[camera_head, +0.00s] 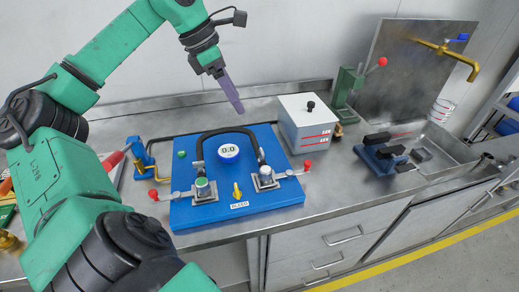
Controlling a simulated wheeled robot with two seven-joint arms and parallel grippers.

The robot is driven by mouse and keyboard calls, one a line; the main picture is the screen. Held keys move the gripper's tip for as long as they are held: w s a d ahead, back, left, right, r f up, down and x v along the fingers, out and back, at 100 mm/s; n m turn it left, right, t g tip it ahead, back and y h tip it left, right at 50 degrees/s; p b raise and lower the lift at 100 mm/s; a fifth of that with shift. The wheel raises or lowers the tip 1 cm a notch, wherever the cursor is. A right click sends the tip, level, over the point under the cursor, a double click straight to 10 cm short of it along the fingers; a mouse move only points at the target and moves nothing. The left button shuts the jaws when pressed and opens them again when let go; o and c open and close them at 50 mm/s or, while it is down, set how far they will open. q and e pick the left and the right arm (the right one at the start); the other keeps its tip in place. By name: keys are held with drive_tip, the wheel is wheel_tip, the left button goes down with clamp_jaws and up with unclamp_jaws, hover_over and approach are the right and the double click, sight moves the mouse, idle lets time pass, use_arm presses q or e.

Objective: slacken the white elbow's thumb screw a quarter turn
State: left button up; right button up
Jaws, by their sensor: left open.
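A blue test board (238,208) lies on the steel bench. A black hose (228,131) arches over a round gauge (228,151) reading 0.0 and runs down to two fittings. The left fitting (202,188) has a green ring; the right fitting (265,175) looks whitish with a blue band. Each sits by a clamp with a red-knobbed lever. I cannot tell which is the white elbow, and its thumb screw is too small to make out. My left gripper (237,107) is open and empty, its purple fingers seen edge-on, above and behind the board, touching nothing. My right gripper is out of view.
A brass bleed valve (237,190) stands at the board's front. A white box (307,123) with a black knob stands at its right, beside a green lever press (346,88). A blue block with black parts (381,158) sits near the sink with its brass tap (446,52).

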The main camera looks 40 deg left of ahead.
use_arm(q)
wheel_tip(320, 180, down, 5)
drive_tip(key=w+b, duration=0.1)
drive_tip(key=b, duration=0.4)
approach(261, 151)
drive_tip(key=p+x, duration=0.1)
drive_tip(key=x, duration=0.8)
drive_tip(key=shift+f, duration=0.1)
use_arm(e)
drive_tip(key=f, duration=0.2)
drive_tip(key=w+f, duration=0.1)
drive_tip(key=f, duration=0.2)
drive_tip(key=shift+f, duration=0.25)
use_arm(q)
clamp_jaws()
